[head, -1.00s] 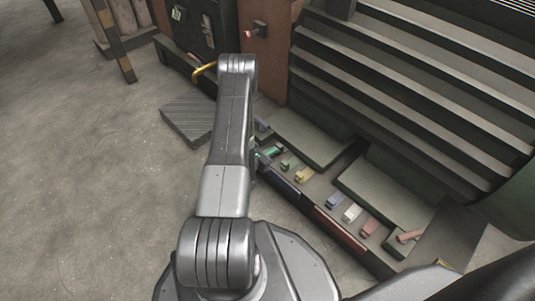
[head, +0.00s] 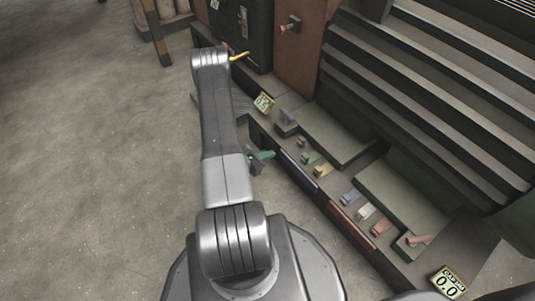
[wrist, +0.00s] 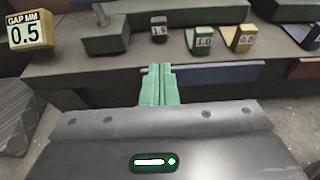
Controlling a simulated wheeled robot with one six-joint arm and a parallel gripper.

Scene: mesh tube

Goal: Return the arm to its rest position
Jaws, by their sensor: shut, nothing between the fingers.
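My gripper (head: 262,156) shows in the head view as a small green tip beside my forearm, left of the ledge with coloured blocks. In the wrist view its two green fingers (wrist: 160,86) are pressed together with nothing between them. They point at the ledge front and appear apart from every block. My arm is bent, with its elbow high and far in the head view. Part of the wrist is hidden behind the arm there.
A ledge (head: 330,190) carries several small blocks, including a green numbered one (wrist: 203,40) and a yellow one (wrist: 243,39). A gap sign (wrist: 29,32) reads 0.5; another (head: 447,283) reads 0.0. Stepped dark panels rise behind. Open floor (head: 90,150) lies left.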

